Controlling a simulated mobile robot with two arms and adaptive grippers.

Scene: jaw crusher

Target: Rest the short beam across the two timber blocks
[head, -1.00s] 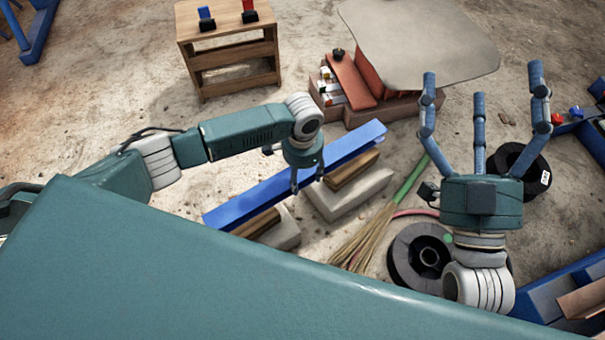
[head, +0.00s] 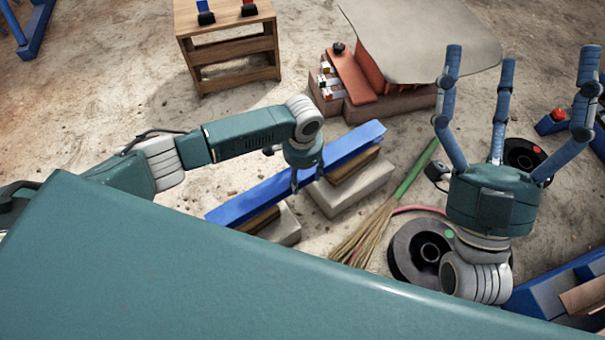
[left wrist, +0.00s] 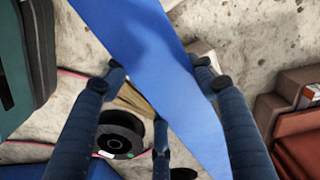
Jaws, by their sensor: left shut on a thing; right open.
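The short blue beam (head: 245,202) runs diagonally over the two timber blocks in the head view. The right timber block (head: 352,167) and the left timber block (head: 262,220) are brown and lie on pale grey blocks. The beam partly hides both timbers, and I cannot tell whether it touches them. My left gripper (head: 306,180) is shut on the beam near its middle. In the left wrist view the beam (left wrist: 150,60) passes between the fingers. My right gripper (head: 520,58) is open and empty, raised at the right, away from the beam.
A broom (head: 410,172) and a black spool (head: 418,250) lie right of the beam. A reddish box-like stand (head: 352,80) with a grey sheet (head: 425,40) stands behind. A wooden shelf (head: 228,52) is at the back left. Bare floor lies between shelf and beam.

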